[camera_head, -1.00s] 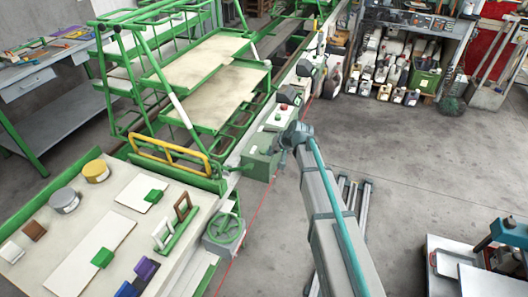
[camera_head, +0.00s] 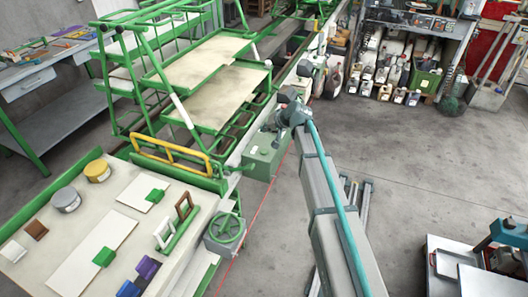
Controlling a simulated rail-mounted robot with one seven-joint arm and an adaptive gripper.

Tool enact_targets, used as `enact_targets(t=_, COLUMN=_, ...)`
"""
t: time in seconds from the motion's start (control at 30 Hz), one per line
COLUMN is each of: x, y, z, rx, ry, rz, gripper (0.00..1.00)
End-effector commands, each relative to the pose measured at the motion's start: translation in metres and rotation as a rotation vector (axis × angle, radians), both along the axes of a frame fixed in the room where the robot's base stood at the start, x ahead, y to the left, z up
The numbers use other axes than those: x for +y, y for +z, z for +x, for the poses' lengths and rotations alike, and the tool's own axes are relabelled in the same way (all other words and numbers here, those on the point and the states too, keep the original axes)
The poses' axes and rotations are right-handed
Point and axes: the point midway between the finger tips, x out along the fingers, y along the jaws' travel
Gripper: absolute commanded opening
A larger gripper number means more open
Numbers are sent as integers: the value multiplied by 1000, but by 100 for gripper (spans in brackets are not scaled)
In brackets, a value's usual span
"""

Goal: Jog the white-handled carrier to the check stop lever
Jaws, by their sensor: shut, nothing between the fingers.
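The white-handled carrier (camera_head: 162,235) is a small upright white frame at the right side of the pale worktop, by a green strip. A similar brown-handled frame (camera_head: 184,207) stands just behind it, to the right. My arm reaches up from the bottom right to a joint near the green box beside the machine. My gripper cannot be made out beyond that joint. It is well away from the white-handled carrier. I cannot tell which part is the check stop lever.
A green handwheel (camera_head: 225,229) sits right of the frames. A yellow rail (camera_head: 172,148) borders the worktop (camera_head: 60,240) at the back. Green, purple and blue blocks and two round tins lie on it. A green box (camera_head: 263,157) stands near my arm.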

Motion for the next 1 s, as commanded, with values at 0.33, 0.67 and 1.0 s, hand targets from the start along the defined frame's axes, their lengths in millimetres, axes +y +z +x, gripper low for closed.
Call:
enact_targets(t=0.33, x=0, y=-26, z=0, rx=1, ry=1, rz=0, gripper=0)
enact_targets(t=0.67, x=0, y=-70, z=0, rx=1, ry=1, rz=0, gripper=0)
enact_targets(t=1.0, x=0, y=-88, z=0, rx=0, ry=0, rz=0, gripper=0)
